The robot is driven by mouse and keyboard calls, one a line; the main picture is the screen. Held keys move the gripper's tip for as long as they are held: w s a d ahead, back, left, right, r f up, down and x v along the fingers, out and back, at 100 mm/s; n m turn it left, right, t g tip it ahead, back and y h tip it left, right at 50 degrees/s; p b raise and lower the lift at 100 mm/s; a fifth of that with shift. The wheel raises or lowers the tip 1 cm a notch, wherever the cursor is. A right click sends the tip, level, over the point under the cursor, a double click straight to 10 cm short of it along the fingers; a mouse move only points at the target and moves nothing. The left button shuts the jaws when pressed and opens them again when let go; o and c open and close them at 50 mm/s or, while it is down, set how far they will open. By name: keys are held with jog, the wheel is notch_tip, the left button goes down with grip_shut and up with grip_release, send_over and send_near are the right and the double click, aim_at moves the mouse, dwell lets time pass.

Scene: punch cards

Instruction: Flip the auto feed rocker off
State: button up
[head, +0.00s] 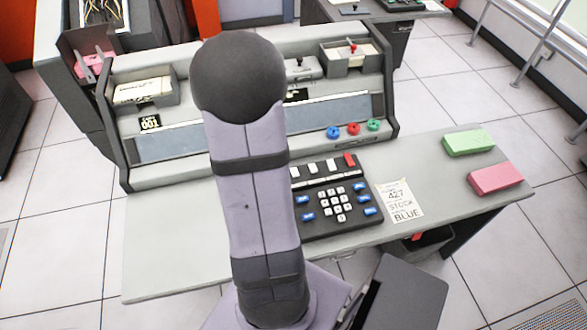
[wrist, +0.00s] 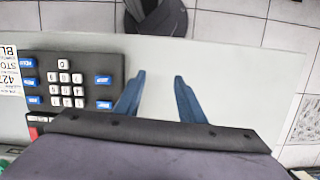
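A black keypad panel (head: 330,222) sits on the grey desk, with white number keys and blue side keys. Along its far edge is a row of white rockers (head: 313,168) and a red rocker (head: 350,160). The labels are too small to read, so I cannot tell which is auto feed. In the wrist view the panel (wrist: 82,66) is at the left, upside down, its rocker row mostly hidden by my gripper body. My gripper (wrist: 157,88) is open and empty over bare desk beside the panel. In the head view my arm hides the gripper and the panel's left edge.
A paper note reading 427 STOCK BLUE (head: 400,202) lies right of the panel. Green cards (head: 468,142) and pink cards (head: 495,178) lie at the desk's right. The desk's left (head: 170,245) is clear.

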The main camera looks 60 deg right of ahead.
jog(key=d+f, duration=0.1)
jog(key=d, duration=0.3)
jog(key=d+f+m, duration=0.1)
jog(key=d, duration=0.4)
jog(key=d+f+m+b, duration=0.1)
jog(key=d, duration=0.3)
jog(key=shift+s+d+f+t, duration=0.15)
jog(key=shift+s+d+t, duration=0.1)
jog(key=shift+d+t, duration=0.15)
jog(key=w+d+r+n, duration=0.1)
jog(key=d, duration=0.1)
jog(key=w+d+r+n+h, duration=0.1)
jog(key=d+r, duration=0.1)
jog(key=d, duration=0.1)
jog(key=w+d+r, duration=0.1)
jog(key=w+d, duration=0.1)
jog(key=shift+d+r+n+t+h, duration=0.15)
jog(key=shift+r+n+t+h, duration=0.1)
jog(key=shift+n+t+h, duration=0.15)
jog(key=shift+f, duration=0.1)
jog(key=shift+f+p, duration=0.8)
jog(key=shift+f, duration=2.75)
grip_shut()
